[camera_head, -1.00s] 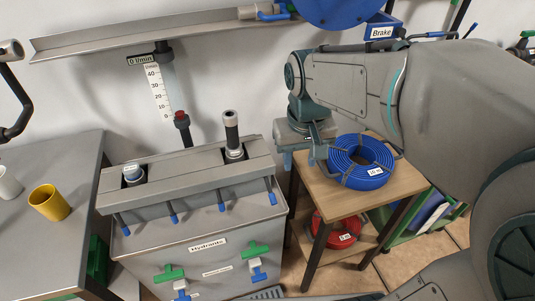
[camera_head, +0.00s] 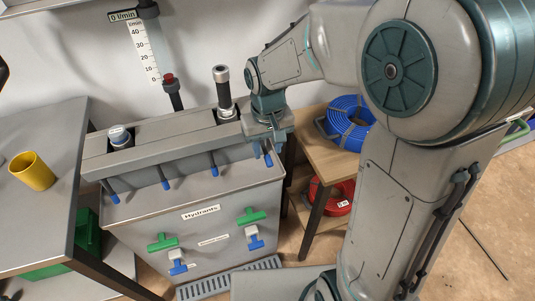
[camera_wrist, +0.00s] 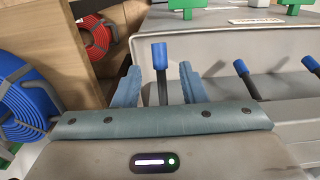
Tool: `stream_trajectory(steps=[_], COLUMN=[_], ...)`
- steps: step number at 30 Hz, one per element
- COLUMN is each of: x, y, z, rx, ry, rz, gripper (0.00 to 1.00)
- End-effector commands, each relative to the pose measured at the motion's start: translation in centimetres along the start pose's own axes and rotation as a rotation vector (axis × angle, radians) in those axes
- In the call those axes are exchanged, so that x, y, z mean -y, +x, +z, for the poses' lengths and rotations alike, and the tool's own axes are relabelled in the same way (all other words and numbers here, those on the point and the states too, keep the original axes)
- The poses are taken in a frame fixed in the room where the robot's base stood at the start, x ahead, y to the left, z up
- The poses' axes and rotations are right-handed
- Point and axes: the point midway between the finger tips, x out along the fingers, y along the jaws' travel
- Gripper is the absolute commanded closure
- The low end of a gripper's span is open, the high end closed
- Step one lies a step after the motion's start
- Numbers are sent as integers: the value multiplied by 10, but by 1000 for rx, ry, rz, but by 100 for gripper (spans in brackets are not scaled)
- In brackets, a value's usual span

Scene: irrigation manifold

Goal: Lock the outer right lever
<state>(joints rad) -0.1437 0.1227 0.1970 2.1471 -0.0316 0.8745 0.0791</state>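The outer right lever (camera_head: 268,159) has a blue grip and sticks out at the right end of the manifold (camera_head: 160,155), pointing outward and down like the other levers. In the wrist view this lever (camera_wrist: 160,57) stands between the two blue-grey fingers of my gripper (camera_wrist: 158,75). The fingers are open, with a gap visible on each side of the lever. In the head view my gripper (camera_head: 270,130) is over the manifold's right end, and its fingers are mostly hidden there.
Blue-tipped levers (camera_head: 213,170) line the manifold front to the left. Below are green-and-blue hydrant taps (camera_head: 250,216). A wooden side table (camera_head: 325,155) with a blue hose coil (camera_head: 350,120) stands close on the right. A metal table (camera_head: 50,215) with a yellow cup (camera_head: 32,171) is at left.

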Motion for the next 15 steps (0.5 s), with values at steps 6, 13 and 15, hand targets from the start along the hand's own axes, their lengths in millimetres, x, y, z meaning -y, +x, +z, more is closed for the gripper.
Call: stream_trajectory(steps=[6,13,15], x=[0,0,0], y=[23,26,25], z=[0,0,0], rx=[1,-1,0], ry=[0,1,1], rz=[0,0,0], gripper=[62,62,62])
